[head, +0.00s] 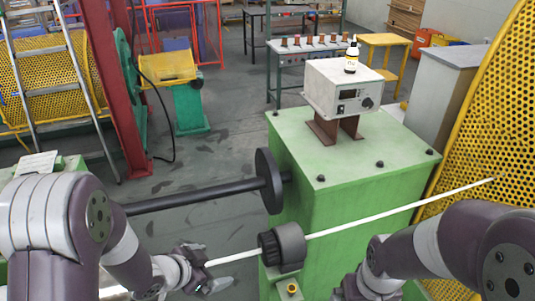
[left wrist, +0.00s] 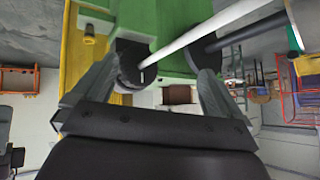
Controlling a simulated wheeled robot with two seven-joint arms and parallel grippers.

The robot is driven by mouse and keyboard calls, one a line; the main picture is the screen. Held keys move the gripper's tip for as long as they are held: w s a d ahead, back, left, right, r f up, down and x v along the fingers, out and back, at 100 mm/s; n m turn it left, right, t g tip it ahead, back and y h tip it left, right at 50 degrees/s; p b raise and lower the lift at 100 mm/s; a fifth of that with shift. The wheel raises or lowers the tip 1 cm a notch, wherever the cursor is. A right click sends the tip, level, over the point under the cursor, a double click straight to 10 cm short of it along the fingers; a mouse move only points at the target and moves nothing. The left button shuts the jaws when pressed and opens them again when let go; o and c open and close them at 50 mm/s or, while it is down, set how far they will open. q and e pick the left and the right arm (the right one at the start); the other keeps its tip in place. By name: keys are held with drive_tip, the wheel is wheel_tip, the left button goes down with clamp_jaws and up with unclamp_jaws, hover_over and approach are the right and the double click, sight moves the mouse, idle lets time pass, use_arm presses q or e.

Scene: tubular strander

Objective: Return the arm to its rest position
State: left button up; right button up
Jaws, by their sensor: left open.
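My left arm (head: 125,245) reaches in from the left in the head view. Its gripper (head: 212,275) is low in the picture, beside the white rod, left of the dark round collar (head: 283,247). In the left wrist view the two fingers of this gripper (left wrist: 165,88) stand wide apart with nothing held between them. The white rod (left wrist: 205,35) crosses beyond them; I cannot tell whether they touch it. My right arm (head: 430,250) comes in from the right and bends down towards the bottom edge, where its gripper is out of the picture.
The white rod (head: 380,217) runs from the collar to a yellow perforated guard (head: 490,120). A green machine cabinet (head: 330,200) carries a grey control box (head: 343,88) with a small bottle (head: 351,60). A black shaft (head: 195,193) ends in a disc. Open floor lies behind it.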

use_arm(q)
drive_tip(key=s+a+r+n+g+y, duration=0.1)
drive_tip(key=s+a+r+n+y, duration=0.25)
drive_tip(key=a+n+y, duration=0.2)
drive_tip(key=s+r+n+g, duration=0.3)
drive_tip(key=s+n, duration=0.1)
drive_tip(key=s, duration=0.2)
wheel_tip(320, 180, down, 9)
drive_tip(key=s+g+b, duration=0.1)
drive_tip(key=s+b, duration=0.1)
drive_tip(key=b, duration=0.5)
drive_tip(key=shift+s+d+f+g, duration=0.15)
drive_tip(key=shift+s+d+g, duration=0.2)
drive_tip(key=shift+d+g, duration=0.05)
use_arm(e)
wheel_tip(320, 180, down, 7)
drive_tip(key=shift+s, duration=0.15)
use_arm(q)
drive_tip(key=shift+s, duration=0.1)
use_arm(e)
drive_tip(key=shift+s+f, duration=0.1)
